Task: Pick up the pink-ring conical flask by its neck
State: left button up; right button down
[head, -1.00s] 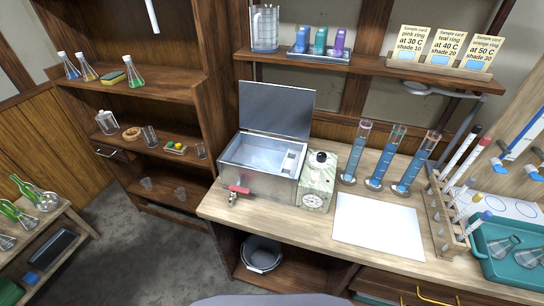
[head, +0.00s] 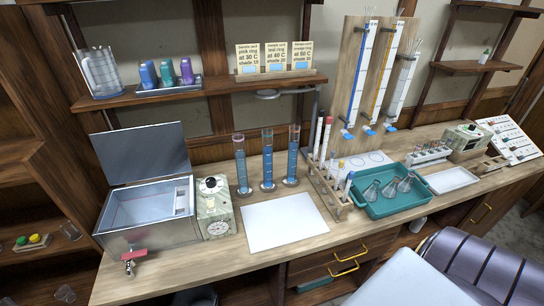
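Several clear conical flasks lie or stand in the teal tray (head: 388,212) on the bench, right of the middle in the head view. The left one (head: 371,191), the middle one (head: 389,188) and the right one (head: 405,183) are close together. Their ring colours are too small to tell, so I cannot say which is the pink-ring flask. Neither of my grippers shows in the head view.
A wooden rack (head: 330,190) of tubes stands just left of the tray. A white tray (head: 452,180) is right of it. A white sheet (head: 283,221), three blue-filled cylinders (head: 267,168) and an open metal bath (head: 150,210) are further left. Yellow-handled drawers (head: 340,262) are below.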

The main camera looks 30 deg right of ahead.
aim_at(405, 185)
jog(key=z, duration=2.35)
jog(key=i+l+u, duration=0.15)
jog(key=l, duration=0.25)
jog(key=i+l+u, duration=0.1)
jog(key=i+l, duration=0.25)
